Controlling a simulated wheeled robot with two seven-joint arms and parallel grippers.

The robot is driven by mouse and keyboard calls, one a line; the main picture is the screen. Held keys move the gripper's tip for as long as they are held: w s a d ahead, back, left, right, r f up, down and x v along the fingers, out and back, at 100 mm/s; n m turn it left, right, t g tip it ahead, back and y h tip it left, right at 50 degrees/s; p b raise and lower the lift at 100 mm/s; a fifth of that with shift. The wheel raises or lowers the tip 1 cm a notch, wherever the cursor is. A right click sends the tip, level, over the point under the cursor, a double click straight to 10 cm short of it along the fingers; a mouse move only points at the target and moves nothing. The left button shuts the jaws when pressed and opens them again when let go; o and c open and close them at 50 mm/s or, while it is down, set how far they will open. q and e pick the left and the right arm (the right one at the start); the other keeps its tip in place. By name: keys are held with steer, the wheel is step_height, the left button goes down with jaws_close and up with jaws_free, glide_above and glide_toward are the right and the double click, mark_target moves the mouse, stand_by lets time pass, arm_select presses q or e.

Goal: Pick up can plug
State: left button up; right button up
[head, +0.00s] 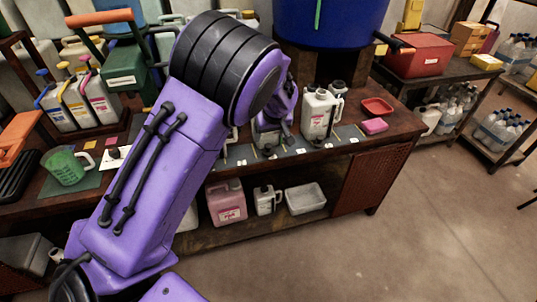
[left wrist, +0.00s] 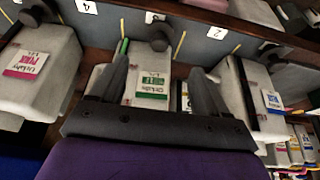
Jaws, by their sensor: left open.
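My left gripper (head: 268,148) is low over the workbench in the head view, partly hidden by my own arm. In the left wrist view my left gripper (left wrist: 161,68) is open with nothing between its fingers. A white can with a green label (left wrist: 152,90) shows beyond and between the fingers. A black plug or cap (left wrist: 157,37) shows at this can's end, past the fingertips; I cannot tell how it is seated. Other white cans, one with a pink label (left wrist: 26,64) and one with a blue label (left wrist: 271,101), stand on either side. My right gripper is not in view.
The workbench (head: 378,137) carries a white jug (head: 320,113), a red tray (head: 377,106) and a pink block (head: 374,126). A blue vat (head: 330,18) stands behind. A green measuring jug (head: 66,166) is at left.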

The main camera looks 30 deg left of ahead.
mark_target(268, 146)
arm_select(q)
steer(key=x, duration=0.9)
steer(key=shift+d+f+p, duration=0.15)
steer(key=shift+p, duration=0.2)
steer(key=shift+s, duration=0.1)
steer(key=c, duration=1.1)
